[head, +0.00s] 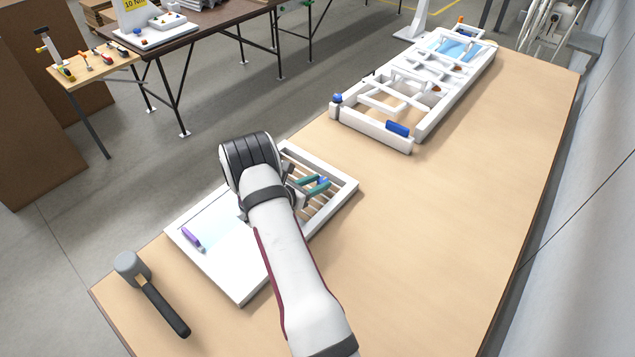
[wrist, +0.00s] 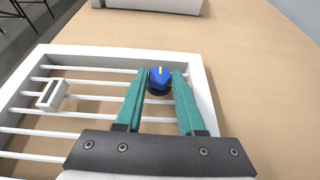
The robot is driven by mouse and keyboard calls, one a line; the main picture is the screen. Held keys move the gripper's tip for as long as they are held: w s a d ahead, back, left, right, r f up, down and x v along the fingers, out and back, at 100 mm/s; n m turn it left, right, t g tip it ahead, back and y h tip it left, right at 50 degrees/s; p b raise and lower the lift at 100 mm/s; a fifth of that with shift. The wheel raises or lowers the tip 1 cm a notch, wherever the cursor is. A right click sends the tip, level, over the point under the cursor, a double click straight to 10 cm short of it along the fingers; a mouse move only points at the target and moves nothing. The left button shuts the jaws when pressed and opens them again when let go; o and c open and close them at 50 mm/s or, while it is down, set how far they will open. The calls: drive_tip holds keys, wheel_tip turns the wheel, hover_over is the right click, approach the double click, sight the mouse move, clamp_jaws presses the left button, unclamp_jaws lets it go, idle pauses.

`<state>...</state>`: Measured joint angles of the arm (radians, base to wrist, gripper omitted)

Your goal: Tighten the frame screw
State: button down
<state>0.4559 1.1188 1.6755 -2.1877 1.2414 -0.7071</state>
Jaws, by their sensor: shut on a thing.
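The frame screw, a blue knob with a yellow mark and a dark base (wrist: 159,80), sits at the right side of the white frame (wrist: 202,84) in the wrist view. My gripper (wrist: 161,75) has its two teal fingers closed on either side of the knob. In the head view, my gripper (head: 322,183) is low over the barred half of the white frame (head: 345,192), where the knob is small and partly hidden by the fingers. My arm covers the middle of the frame.
A small white clip (wrist: 52,95) sits on the bars to the left. A purple-handled thing (head: 193,238) lies on the frame's flat panel. A mallet (head: 150,290) lies at the front left. A larger white rack (head: 372,127) stands farther back. The table's right side is clear.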

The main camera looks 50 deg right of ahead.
drive_tip(key=shift+g, duration=0.3)
drive_tip(key=m+g, duration=0.4)
drive_tip(key=shift+w+y, duration=0.4)
drive_tip(key=shift+w+d+m+g+y, duration=0.1)
drive_tip(key=shift+m+g+y, duration=0.35)
drive_tip(key=shift+m+g, duration=0.3)
drive_tip(key=shift+w+d+m+g+y, duration=0.1)
drive_tip(key=shift+m+g+y, duration=0.35)
drive_tip(key=shift+m+g, duration=0.3)
drive_tip(key=shift+g, duration=0.3)
drive_tip(key=c, duration=0.5)
unclamp_jaws()
drive_tip(key=shift+w, duration=0.1)
